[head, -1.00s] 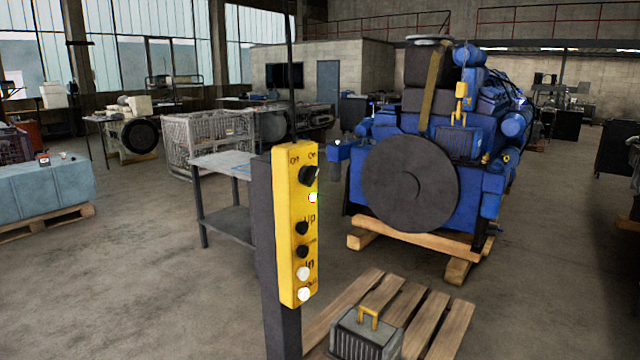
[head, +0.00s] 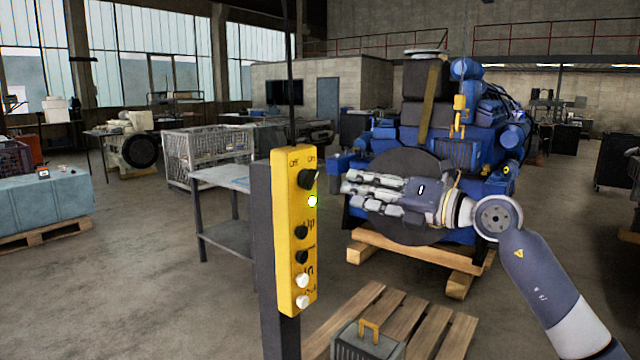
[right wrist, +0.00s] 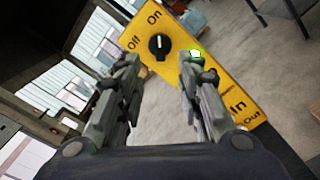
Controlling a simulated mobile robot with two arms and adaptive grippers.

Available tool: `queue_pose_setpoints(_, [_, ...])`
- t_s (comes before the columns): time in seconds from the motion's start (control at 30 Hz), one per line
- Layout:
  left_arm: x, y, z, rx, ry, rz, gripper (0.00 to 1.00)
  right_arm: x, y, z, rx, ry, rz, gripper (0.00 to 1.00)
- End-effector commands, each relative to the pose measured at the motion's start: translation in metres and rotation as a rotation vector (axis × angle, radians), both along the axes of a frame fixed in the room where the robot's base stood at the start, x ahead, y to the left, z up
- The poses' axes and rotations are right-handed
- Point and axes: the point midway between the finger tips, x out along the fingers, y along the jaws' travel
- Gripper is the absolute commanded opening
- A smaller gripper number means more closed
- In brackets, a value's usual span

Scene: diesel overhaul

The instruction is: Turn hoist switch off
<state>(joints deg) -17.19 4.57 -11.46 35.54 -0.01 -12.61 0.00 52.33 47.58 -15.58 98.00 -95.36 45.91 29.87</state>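The yellow hoist control box (head: 295,230) stands on a dark post in the middle of the head view. Its black rotary switch (head: 308,179) is at the top, under the "Off" and "On" labels, with a lit green lamp (head: 312,201) just below. In the right wrist view the switch (right wrist: 159,46) shows between and beyond my fingers, its white mark pointing up. My right gripper (head: 345,190) is to the right of the box, fingers pointing at it, apart from it. The fingers are open and empty in the right wrist view (right wrist: 158,85). My left gripper is not in view.
A blue engine (head: 470,150) on wooden beams stands behind my right arm. A pallet (head: 440,325) with a grey yellow-handled part (head: 366,340) lies below right of the box. A grey table (head: 222,178) stands behind it.

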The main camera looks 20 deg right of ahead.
Motion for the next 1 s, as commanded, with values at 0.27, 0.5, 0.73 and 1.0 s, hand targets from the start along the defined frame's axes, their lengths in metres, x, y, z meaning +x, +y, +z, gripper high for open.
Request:
queue_pose_setpoints(0.27, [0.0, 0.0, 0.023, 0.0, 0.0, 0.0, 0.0, 0.038, 0.031, 0.005, 0.007, 0.003, 0.005, 0.33])
queue_pose_setpoints(0.5, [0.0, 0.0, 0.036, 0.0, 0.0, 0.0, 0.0, 0.069, 0.054, 0.003, 0.008, 0.003, 0.003, 0.33])
queue_pose_setpoints(0.73, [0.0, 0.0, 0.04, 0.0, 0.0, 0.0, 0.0, 0.08, 0.063, 0.001, 0.004, 0.001, 0.002, 0.33])
queue_pose_setpoints(1.0, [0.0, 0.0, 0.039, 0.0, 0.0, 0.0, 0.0, 0.081, 0.063, 0.0, 0.006, 0.001, 0.001, 0.27])
